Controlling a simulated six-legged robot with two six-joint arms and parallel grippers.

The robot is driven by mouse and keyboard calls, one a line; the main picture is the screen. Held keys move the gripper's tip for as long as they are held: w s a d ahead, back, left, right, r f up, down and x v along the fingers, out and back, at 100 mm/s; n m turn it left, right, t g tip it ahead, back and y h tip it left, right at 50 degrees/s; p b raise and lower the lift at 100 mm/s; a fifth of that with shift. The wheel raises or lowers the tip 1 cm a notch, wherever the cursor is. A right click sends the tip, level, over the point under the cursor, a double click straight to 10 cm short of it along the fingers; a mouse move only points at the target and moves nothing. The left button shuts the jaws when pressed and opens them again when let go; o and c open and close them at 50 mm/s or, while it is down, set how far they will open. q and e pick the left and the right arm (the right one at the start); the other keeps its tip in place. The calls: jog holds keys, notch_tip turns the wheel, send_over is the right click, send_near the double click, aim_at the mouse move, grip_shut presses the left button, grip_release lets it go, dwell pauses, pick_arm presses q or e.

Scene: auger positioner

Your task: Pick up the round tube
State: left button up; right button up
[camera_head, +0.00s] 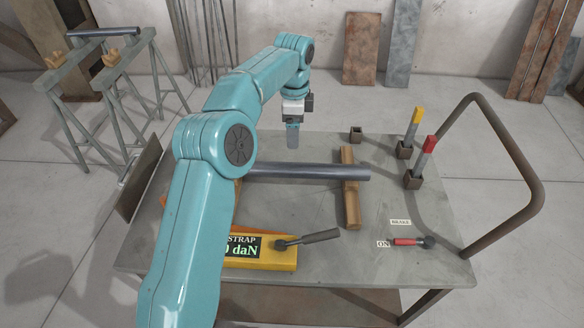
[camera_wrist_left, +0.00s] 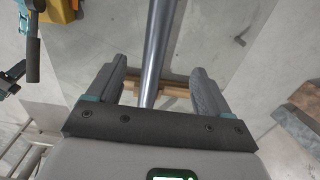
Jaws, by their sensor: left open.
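A grey round tube (camera_head: 310,172) lies across wooden supports on the cart top, with its left part hidden behind my left arm. The right wooden support (camera_head: 352,205) shows under it near its right end. My left gripper (camera_head: 292,146) points down above the tube and looks apart from it. In the left wrist view, the tube (camera_wrist_left: 158,45) runs lengthwise between the spread fingers of my left gripper (camera_wrist_left: 156,88). The jaws are open and hold nothing. A wooden support (camera_wrist_left: 172,90) shows beyond the fingers.
A yellow strap display box (camera_head: 280,257) and a red-handled brake lever (camera_head: 410,241) are at the cart's front. Yellow-tipped (camera_head: 411,130) and red-tipped (camera_head: 423,157) posts and a bent handrail (camera_head: 500,120) stand at right. Another tube (camera_head: 103,32) rests on trestles at back left.

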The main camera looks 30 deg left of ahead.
aim_at(292, 164)
pick_arm(q)
notch_tip(292, 164, down, 9)
jog(key=shift+s+r+b, duration=0.15)
jog(key=shift+b, duration=0.35)
notch_tip(292, 164, down, 6)
jog(key=shift+s+a+r, duration=0.1)
jog(key=shift+a, duration=0.05)
grip_shut()
jog(key=shift+r, duration=0.1)
